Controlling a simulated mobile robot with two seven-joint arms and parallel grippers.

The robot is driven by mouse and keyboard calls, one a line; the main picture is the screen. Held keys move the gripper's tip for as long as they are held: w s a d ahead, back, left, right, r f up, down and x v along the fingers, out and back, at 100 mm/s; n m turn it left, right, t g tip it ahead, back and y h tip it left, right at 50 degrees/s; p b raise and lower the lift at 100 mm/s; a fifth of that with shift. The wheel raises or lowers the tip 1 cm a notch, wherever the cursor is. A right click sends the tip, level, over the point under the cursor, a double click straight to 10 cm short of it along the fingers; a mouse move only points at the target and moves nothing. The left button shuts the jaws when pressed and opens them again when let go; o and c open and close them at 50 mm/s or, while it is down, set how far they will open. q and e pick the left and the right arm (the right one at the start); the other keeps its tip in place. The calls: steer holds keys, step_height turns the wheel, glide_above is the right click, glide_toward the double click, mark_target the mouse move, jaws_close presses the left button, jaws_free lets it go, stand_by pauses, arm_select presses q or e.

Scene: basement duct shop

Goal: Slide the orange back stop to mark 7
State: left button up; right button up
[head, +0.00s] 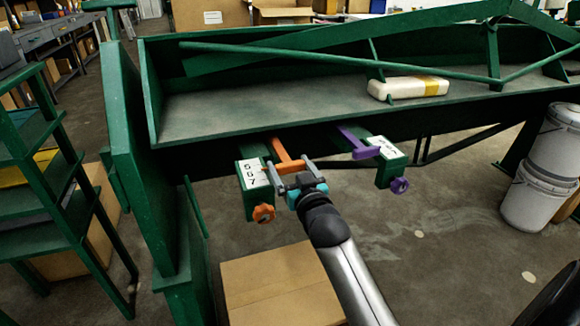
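The orange back stop (288,164) is a T-shaped bar sticking out below the front edge of the green machine. Beside it on the left is a green bracket with a white scale plate (252,173) reading 5, 6, 7. The stop's crossbar sits near the plate; I cannot tell its exact mark. An orange knob (263,213) is at the bracket's front end. My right gripper (291,171) reaches up from below, its fingers apart at either end of the orange crossbar. I cannot tell whether they touch it. My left gripper is not in view.
A purple stop (360,146) with its own scale and a purple knob (399,186) is to the right. A cream block (408,88) lies on the machine bed. A cardboard box (280,285) is on the floor below. White buckets (540,170) stand at right, green shelving (40,200) at left.

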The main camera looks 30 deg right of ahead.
jaws_close()
stand_by(0.4)
steer(key=p+v, duration=0.2)
steer(key=v, duration=0.1)
steer(key=shift+p, duration=0.35)
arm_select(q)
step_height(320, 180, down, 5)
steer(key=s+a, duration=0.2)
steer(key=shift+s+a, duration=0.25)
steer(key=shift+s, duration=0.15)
arm_select(e)
steer(key=shift+s+f, duration=0.1)
steer(key=shift+f, duration=0.05)
steer(key=shift+a, duration=0.1)
steer(key=shift+o, duration=1.5)
jaws_free()
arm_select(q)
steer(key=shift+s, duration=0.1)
arm_select(e)
steer(key=shift+o, duration=0.5)
steer(key=shift+s, duration=0.15)
